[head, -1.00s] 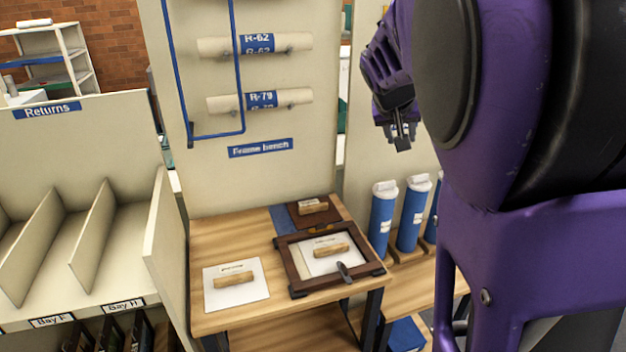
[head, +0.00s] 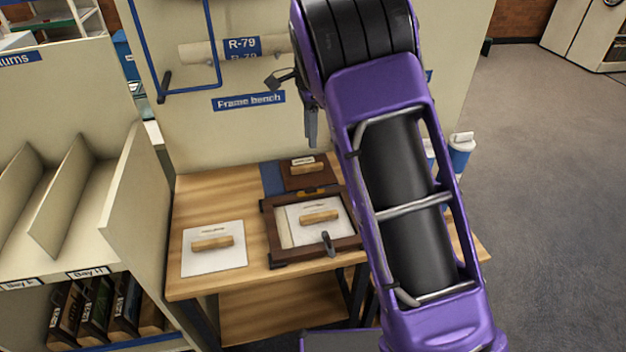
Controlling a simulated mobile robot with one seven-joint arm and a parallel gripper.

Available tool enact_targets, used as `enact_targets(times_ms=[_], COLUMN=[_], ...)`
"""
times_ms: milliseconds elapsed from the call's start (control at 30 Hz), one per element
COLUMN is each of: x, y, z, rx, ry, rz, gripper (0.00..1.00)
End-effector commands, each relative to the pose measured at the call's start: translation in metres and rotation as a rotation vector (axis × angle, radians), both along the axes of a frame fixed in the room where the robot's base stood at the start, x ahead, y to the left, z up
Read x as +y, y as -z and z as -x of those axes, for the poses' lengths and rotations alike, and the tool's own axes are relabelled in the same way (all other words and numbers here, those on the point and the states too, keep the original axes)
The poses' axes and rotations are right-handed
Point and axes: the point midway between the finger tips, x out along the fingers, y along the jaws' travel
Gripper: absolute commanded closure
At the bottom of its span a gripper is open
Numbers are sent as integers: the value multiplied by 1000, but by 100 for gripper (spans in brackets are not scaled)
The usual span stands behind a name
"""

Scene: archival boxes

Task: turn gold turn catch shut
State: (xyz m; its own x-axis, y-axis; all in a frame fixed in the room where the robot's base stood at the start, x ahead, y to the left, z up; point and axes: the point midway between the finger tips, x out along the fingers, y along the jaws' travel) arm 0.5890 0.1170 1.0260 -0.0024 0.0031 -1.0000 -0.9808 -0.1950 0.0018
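A dark wooden frame (head: 272,234) lies on the frame bench, holding a pale sheet with a wooden handle block. A small gold piece (head: 312,192), which looks like the gold turn catch, sits at the middle of the frame's far edge. It is too small to tell whether it is turned shut. A dark grey catch or lever (head: 328,243) stands on the near edge. My gripper (head: 311,126) is above and behind the frame, apart from it. It is mostly hidden by my purple arm, so its opening cannot be seen.
On the bench (head: 200,283), a white board with a wooden handle (head: 212,243) lies left of the frame. A brown board with a handle (head: 303,171) lies behind it. A wall panel rises behind.

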Motion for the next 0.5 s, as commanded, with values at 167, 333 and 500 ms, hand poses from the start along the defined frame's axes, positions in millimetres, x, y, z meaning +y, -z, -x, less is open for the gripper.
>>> enact_targets(times_ms=[167,333,500], x=[0,-1,-1], y=[36,73,110], z=[1,1,1], rx=[4,1,0], ry=[-2,-2,-3], rz=[2,3,4], gripper=[60,60,60])
